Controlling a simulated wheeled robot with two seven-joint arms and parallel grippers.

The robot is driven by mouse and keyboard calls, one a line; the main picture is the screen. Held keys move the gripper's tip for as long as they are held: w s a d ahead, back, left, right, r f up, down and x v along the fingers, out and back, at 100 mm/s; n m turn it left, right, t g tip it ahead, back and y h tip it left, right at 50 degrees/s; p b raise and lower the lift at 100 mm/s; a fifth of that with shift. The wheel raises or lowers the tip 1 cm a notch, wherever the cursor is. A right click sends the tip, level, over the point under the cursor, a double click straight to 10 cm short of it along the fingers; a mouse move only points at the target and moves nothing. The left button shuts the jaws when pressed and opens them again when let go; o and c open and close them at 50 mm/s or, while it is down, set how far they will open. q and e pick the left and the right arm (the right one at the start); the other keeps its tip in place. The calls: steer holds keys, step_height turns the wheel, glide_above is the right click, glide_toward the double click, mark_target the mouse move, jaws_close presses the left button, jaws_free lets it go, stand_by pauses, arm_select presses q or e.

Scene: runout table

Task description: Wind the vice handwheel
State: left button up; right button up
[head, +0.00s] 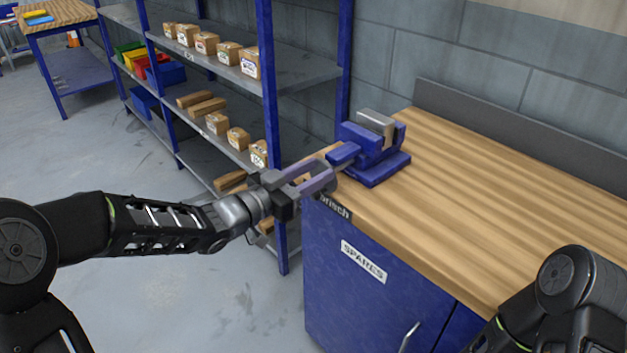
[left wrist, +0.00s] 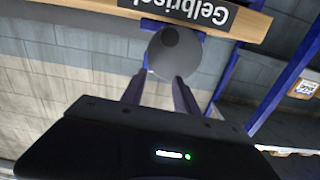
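The blue vice (head: 372,155) with a grey jaw block sits on the near left corner of the wooden bench top. In the left wrist view its handwheel (left wrist: 176,60) is a grey round disc with a darker round spot near its top. In the head view the handwheel is hard to make out behind the gripper. My left gripper (head: 322,174) is at the vice's front end, fingers pointing toward it. In the left wrist view the fingers (left wrist: 160,80) are apart, at the disc's lower edge; I cannot tell whether they touch it. My right gripper is out of view.
The wooden bench top (head: 500,200) is clear to the right of the vice. Below it is a blue cabinet (head: 345,285) labelled SPARES. A blue-posted shelf rack (head: 268,100) with cardboard boxes stands left of the bench, close behind my left gripper. A grey wall is behind.

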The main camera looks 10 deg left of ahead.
arm_select(q)
steer(key=s+m+b, duration=0.1)
steer(key=m+b, duration=0.1)
steer(key=b, duration=0.1)
steer(key=s+d+m+b, duration=0.1)
steer(key=m+b, duration=0.1)
steer(key=b, duration=0.2)
steer(key=d+m+b, duration=0.1)
steer(key=m+b, duration=0.2)
steer(key=shift+s+d+f, duration=0.1)
steer(key=shift+s+f, duration=0.25)
steer(key=shift+s, duration=0.05)
